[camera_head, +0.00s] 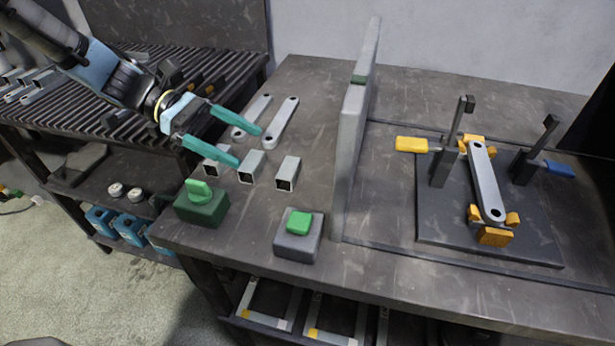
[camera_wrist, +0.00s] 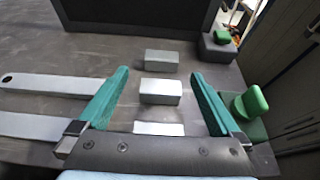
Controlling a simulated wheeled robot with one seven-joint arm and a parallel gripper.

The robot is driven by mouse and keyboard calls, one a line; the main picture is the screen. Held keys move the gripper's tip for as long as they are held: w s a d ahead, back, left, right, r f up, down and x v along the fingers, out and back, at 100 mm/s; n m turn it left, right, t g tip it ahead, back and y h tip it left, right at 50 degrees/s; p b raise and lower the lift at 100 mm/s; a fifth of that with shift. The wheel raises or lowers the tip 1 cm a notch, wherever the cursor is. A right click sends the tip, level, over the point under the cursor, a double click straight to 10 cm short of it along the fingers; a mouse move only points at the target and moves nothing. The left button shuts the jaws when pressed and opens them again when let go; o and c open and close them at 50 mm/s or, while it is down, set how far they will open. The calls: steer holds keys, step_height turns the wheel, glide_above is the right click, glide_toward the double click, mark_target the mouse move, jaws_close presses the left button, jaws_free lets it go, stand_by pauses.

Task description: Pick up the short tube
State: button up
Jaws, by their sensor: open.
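Three short square grey tubes stand in a row on the bench: a left one (camera_head: 214,156), a middle one (camera_head: 251,166) and a right one (camera_head: 288,172). My gripper (camera_head: 249,147) is open, with teal fingers, above the left and middle tubes, and holds nothing. In the wrist view the gripper (camera_wrist: 160,73) has the middle tube (camera_wrist: 160,92) between its fingers in the picture. The far tube (camera_wrist: 161,62) lies just past the fingertips, and the near one (camera_wrist: 158,129) is close to the palm, partly hidden. Contact with any tube cannot be told.
Two flat grey links (camera_head: 281,122) lie behind the tubes. A green box (camera_head: 202,207) and a grey box (camera_head: 298,240) with green knobs stand in front. An upright grey divider (camera_head: 352,140) separates the clamp fixture (camera_head: 440,220) at right. A ribbed rack (camera_head: 225,68) is at left.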

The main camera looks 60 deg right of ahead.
mark_target(287, 167)
steer(key=x, duration=0.5)
steer(key=shift+s+p, duration=0.15)
steer(key=shift+p, duration=0.25)
steer(key=p+x, duration=0.1)
steer(key=x, duration=0.3)
steer(key=shift+s+a+r, duration=0.1)
steer(key=shift+s, duration=0.1)
steer(key=shift+s+f, duration=0.25)
steer(key=shift+s, duration=0.1)
steer(key=c, duration=1.3)
